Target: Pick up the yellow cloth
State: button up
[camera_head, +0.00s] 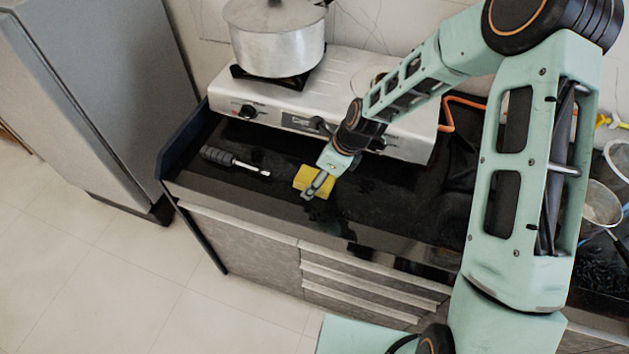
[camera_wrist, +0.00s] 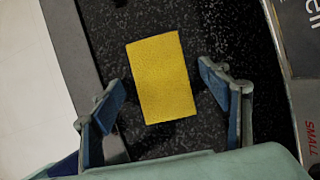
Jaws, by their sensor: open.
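The yellow cloth (camera_head: 305,179) is a small flat rectangle on the black countertop, in front of the stove. My gripper (camera_head: 316,187) is over it in the head view and covers part of it. In the wrist view, the yellow cloth (camera_wrist: 161,78) lies wholly visible, and my gripper (camera_wrist: 163,86) is open with one finger on each side of it. The fingers appear apart from the cloth. I cannot tell the exact height of the fingertips above the counter.
A silver stove (camera_head: 385,92) with a metal pot (camera_head: 277,40) stands behind the cloth. A dark-handled tool (camera_head: 234,160) lies to the left on the black countertop (camera_head: 262,192). The counter's front edge is close to the cloth. Pans (camera_head: 600,203) are at the right.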

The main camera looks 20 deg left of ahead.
aim_at(310, 178)
jog(key=shift+f, duration=0.1)
dwell(0.3)
jog(key=c, duration=1.2)
jog(key=shift+o, duration=0.2)
jog(key=shift+r, duration=0.75)
notch_tip(310, 178, up, 3)
jog(key=shift+s+d+f, duration=0.1)
jog(key=shift+f, duration=0.05)
jog(key=s+d+r, duration=0.8)
jog(key=s+r, duration=0.1)
jog(key=s, duration=0.2)
jog(key=shift+d+r, duration=0.15)
